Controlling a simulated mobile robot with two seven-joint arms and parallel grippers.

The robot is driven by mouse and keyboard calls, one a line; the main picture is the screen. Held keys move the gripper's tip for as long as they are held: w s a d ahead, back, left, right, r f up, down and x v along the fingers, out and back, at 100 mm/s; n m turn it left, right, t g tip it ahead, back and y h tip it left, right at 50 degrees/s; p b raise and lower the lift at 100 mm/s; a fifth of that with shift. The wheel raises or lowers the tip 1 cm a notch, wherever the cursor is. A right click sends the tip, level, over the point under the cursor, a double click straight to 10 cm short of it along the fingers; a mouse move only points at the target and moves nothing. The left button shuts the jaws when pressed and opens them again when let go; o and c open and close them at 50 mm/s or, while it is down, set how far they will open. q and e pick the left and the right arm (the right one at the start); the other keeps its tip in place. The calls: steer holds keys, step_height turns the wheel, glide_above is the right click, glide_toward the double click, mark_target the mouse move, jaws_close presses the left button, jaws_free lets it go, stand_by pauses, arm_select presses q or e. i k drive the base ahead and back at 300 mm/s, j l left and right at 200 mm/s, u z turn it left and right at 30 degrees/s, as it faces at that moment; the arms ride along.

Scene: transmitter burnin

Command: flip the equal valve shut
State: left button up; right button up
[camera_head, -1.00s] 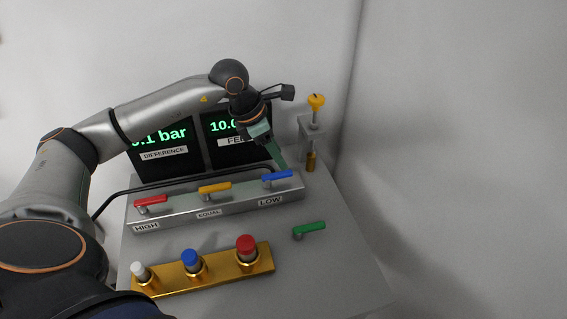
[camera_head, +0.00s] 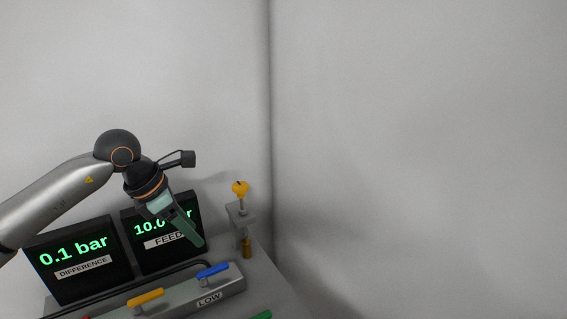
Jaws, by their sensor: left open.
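The equal valve's yellow lever (camera_head: 146,297) sits in the middle of the grey manifold (camera_head: 180,300), lying along it; its EQUAL label is out of frame. The blue lever (camera_head: 212,270) stands to its right above the LOW label (camera_head: 209,299). Only a sliver of the red lever (camera_head: 86,318) shows at the bottom edge. My left gripper (camera_head: 199,243) points down in front of the FEED display, above and behind the blue lever and apart from it. It is open with nothing seen in it. My right gripper is not in view.
The DIFFERENCE display (camera_head: 80,255) reads 0.1 bar. The FEED display (camera_head: 140,228) is partly hidden by my gripper. A yellow-knobbed valve (camera_head: 240,188) on a grey bracket stands to the right. A green lever (camera_head: 262,316) is cut off at the bottom. Walls close the back and right.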

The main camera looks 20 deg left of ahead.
mark_target(133, 304)
steer(key=k+l, duration=0.8)
steer(key=l, duration=0.1)
